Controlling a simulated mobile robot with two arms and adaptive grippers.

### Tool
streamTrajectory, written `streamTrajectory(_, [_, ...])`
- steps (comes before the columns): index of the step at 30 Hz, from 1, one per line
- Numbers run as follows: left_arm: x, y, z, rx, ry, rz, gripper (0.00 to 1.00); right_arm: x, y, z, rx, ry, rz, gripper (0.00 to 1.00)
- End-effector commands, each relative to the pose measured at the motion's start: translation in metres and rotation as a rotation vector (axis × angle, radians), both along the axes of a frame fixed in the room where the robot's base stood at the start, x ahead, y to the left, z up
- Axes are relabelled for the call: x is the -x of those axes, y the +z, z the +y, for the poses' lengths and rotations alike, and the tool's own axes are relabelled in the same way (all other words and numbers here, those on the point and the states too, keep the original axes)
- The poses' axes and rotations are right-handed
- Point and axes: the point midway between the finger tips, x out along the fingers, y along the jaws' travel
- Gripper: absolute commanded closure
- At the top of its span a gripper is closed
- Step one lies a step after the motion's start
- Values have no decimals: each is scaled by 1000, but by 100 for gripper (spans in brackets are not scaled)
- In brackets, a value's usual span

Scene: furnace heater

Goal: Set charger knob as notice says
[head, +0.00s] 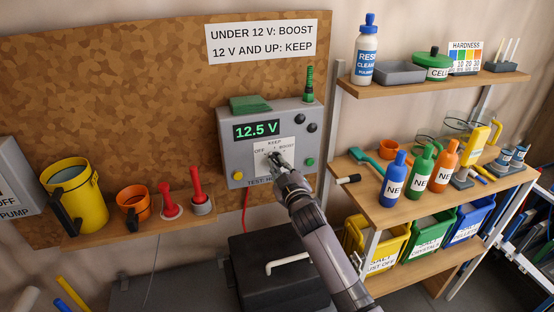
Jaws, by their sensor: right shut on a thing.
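The grey charger box (293,116) hangs on the brown board. Its green display (257,130) reads 12.5 V. A white dial plate (262,145) on its front carries OFF at the left, KEEP at the top and BOOST at the right. The notice (262,41) above reads "UNDER 12 V: BOOST" and "12 V AND UP: KEEP". My right gripper (276,160) is at the dial, shut on the charger knob. The knob is mostly hidden by the fingers, and I cannot tell where it points. My left gripper is out of view.
A yellow button (238,175) and a green button (310,161) flank the dial. A shelf (450,204) with bottles stands at the right. A yellow bucket (82,190) and an orange cup (132,203) stand on a ledge at the left. A black box (262,262) lies below.

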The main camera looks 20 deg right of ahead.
Motion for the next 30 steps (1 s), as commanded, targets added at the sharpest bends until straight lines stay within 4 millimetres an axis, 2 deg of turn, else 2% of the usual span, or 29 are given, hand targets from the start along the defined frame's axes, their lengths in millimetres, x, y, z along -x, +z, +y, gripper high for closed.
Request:
streamTrajectory(6, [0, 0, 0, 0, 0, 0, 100, 0, -1, 1, -12, 1, 2, 100])
streamTrajectory(13, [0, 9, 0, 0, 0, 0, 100, 0, 0, 1, -358, 0, 16, 100])
streamTrajectory(23, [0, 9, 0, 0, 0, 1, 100, 0, -1, 1, -412, 1, 17, 100])
streamTrajectory(29, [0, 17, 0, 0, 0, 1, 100, 0, 0, 1, -632, 0, 25, 100])
streamTrajectory(30, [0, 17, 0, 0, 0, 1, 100, 0, -1, 0, -646, -1, 25, 88])
